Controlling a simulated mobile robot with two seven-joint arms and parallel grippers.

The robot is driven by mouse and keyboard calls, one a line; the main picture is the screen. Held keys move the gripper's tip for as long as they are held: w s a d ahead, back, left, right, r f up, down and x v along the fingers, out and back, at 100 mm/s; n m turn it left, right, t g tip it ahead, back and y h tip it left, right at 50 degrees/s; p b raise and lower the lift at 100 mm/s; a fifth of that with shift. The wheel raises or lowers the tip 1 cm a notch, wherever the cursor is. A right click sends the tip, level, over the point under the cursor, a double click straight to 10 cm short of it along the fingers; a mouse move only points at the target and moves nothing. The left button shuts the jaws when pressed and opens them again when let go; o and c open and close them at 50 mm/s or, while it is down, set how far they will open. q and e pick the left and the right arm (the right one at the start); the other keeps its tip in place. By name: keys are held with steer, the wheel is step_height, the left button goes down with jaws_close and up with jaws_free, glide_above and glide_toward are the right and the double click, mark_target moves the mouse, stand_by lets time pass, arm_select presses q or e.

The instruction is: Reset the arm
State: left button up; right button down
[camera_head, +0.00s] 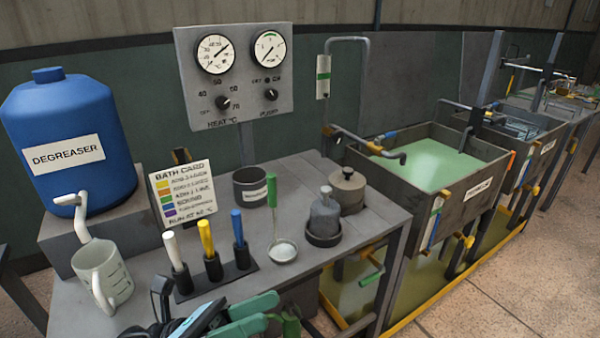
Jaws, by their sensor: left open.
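My left gripper (256,315) shows at the bottom edge, left of centre, in the head view. Its dark body is partly cut off by the frame, and its green fingers point right. It is open, with nothing seen between the fingers. It is in front of the grey bench (345,252), near its front edge. My right gripper is not in view.
A green-liquid tank (425,165) stands right.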

arm_select(q)
steer(key=a+f+n+t+y+p, duration=0.1)
steer(key=a+f+n+t+y, duration=0.4)
steer(key=f+n+t+y, duration=0.75)
steer(key=a+f+n+t+y+p, duration=0.15)
steer(key=a+f+n+y, duration=0.4)
steer(key=n, duration=1.45)
steer(key=s+a+f+n+g+y, duration=0.3)
steer(key=s+f+n+g, duration=0.5)
steer(key=s+f, duration=1)
steer(key=f+n, duration=0.1)
steer(key=n, duration=0.2)
steer(key=shift+s+a+p, duration=0.3)
steer(key=shift+s+a, duration=0.05)
steer(key=shift+a, duration=0.05)
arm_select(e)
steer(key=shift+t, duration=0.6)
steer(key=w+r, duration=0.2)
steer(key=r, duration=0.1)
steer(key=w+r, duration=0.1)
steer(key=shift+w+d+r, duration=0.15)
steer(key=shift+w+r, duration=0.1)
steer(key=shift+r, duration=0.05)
arm_select(q)
steer(key=shift+f+n, duration=0.1)
steer(key=shift+n, duration=0.15)
steer(key=shift+c, duration=0.8)
